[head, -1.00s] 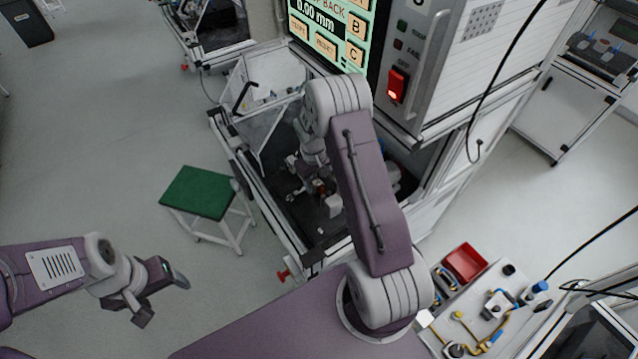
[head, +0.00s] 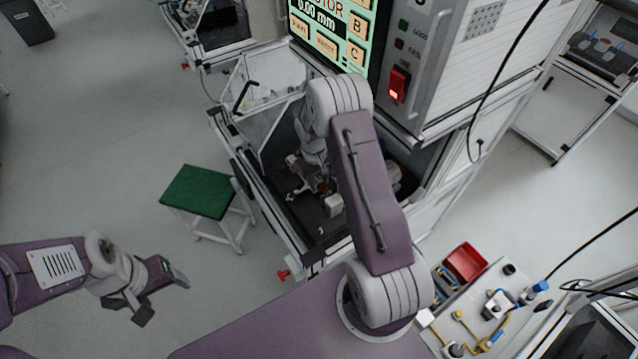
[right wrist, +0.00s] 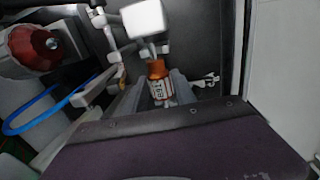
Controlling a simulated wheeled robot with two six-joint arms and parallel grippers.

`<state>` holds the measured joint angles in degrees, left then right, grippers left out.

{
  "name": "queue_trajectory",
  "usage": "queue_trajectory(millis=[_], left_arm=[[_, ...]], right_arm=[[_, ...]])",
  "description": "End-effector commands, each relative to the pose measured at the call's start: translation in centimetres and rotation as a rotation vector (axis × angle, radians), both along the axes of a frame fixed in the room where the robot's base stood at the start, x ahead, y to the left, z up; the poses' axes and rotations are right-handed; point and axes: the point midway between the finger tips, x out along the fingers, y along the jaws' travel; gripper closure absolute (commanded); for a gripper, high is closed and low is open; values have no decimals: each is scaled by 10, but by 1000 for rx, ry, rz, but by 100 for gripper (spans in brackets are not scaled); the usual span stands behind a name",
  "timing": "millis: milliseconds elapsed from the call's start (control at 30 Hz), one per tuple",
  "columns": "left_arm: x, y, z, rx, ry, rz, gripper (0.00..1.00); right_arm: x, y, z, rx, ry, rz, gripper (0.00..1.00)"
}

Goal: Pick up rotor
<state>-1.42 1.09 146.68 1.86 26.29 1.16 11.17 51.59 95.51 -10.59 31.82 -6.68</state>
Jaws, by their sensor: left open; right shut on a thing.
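The rotor (right wrist: 157,72), with an orange-copper upper part and a pale labelled body, stands between the fingers of my right gripper (right wrist: 156,94) in the right wrist view. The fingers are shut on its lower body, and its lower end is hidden. In the head view my right gripper (head: 322,186) is down inside the test bench bay, partly covered by my own arm. My left gripper (head: 162,296) is open and empty above the floor at the lower left.
The test bench cabinet (head: 470,90) with its screen (head: 328,38) stands behind the bay. A white block (right wrist: 145,18) and a blue hose (right wrist: 32,115) are close to the right gripper. A green stool (head: 200,192) stands left of the bench. A red bin (head: 466,262) sits at the lower right.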

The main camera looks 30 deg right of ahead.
Motion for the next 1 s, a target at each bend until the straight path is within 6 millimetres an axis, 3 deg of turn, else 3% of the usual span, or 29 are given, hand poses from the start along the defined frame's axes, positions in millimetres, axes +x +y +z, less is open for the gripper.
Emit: queue_trajectory(millis=[167, 600, 800, 1000], left_arm=[[0, 0, -13, 0, 0, 0, 28], [0, 0, -33, 0, 0, 0, 28], [0, 0, -34, 0, 0, 0, 28], [0, 0, -34, 0, 0, 0, 28]], right_arm=[[-2, 2, 32, -1, -5, 1, 100], [-87, 52, 90, -1, -5, 3, 100], [-100, 59, 99, 0, -2, 0, 100], [-101, 59, 99, 0, -1, 0, 100]])
